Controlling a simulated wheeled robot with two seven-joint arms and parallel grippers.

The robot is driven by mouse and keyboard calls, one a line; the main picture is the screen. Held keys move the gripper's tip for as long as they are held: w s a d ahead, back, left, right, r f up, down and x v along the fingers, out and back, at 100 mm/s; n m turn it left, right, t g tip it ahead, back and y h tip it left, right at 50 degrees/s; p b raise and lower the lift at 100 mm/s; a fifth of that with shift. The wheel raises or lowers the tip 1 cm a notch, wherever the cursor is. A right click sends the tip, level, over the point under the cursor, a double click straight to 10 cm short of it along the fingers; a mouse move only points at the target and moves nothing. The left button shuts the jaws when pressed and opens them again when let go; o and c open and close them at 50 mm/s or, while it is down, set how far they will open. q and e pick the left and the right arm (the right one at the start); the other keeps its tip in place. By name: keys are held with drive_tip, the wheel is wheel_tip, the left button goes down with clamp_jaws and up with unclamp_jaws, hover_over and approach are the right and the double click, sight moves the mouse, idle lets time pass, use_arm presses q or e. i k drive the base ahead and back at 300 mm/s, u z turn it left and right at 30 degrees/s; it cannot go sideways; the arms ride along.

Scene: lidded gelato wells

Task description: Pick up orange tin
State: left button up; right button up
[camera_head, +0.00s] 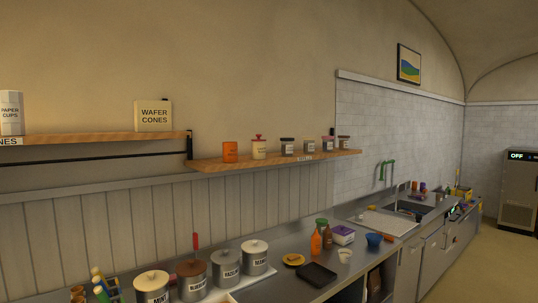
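The orange tin (230,152) stands upright at the left end of the lower wooden wall shelf (212,167). It has small dark markings on its front. A cream jar with a red top (259,148) stands just to its right. Nothing hides the tin in the head view. Neither of my grippers shows in this view.
More jars (287,147) stand along the same shelf. The counter below holds lidded metal canisters (226,267), a black tray (316,275), an orange bottle (316,243) and a blue bowl (374,240). A wafer cones box (153,115) stands on the higher shelf.

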sight(230, 149)
drive_tip(key=z, duration=0.8)
drive_tip(key=i, duration=1.35)
drive_tip(key=u, duration=0.35)
drive_tip(key=i, duration=1)
drive_tip(key=u, duration=1.1)
